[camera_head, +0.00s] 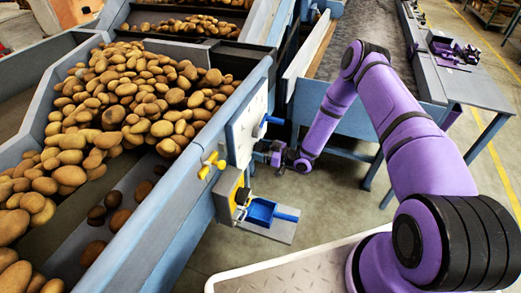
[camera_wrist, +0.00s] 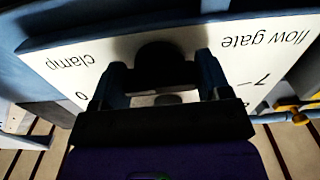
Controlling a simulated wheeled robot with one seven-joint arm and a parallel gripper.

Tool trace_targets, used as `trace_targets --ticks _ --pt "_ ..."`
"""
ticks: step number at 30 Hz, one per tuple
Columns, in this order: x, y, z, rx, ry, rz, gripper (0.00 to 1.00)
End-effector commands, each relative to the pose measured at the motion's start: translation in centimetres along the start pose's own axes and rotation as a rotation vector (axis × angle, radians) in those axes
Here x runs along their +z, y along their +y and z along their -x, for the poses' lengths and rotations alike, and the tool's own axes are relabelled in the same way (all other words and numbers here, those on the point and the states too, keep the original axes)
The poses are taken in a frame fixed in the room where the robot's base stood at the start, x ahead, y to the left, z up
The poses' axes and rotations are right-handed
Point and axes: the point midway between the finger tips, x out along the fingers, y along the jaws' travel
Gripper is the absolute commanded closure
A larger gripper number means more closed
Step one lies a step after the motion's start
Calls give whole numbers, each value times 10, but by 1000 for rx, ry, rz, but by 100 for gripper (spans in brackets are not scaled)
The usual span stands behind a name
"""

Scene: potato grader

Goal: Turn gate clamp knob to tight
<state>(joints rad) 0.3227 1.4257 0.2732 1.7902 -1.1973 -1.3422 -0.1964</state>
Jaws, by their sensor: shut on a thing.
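The gate clamp knob (camera_wrist: 162,52) is a dark round knob on a white panel (camera_wrist: 75,48), between the words "clamp" and "flow gate", which appear upside down in the wrist view. My gripper (camera_wrist: 160,78) is shut on it, one finger on each side. The knob is in shadow and no pointer on it can be made out. In the head view my gripper (camera_head: 262,153) is at the right face of the white panel (camera_head: 245,128), and the knob itself cannot be made out there.
A blue handle (camera_head: 268,123) sticks out of the panel just above my gripper. A yellow valve handle (camera_head: 211,165) is to the left. Potatoes (camera_head: 130,95) fill the grader.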

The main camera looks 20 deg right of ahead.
Motion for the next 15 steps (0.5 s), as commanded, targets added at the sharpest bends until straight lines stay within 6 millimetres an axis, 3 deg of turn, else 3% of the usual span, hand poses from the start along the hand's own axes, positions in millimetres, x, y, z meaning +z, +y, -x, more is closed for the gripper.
trace_targets --ticks 15 --pt "1 0 1 1 -3 -55 53"
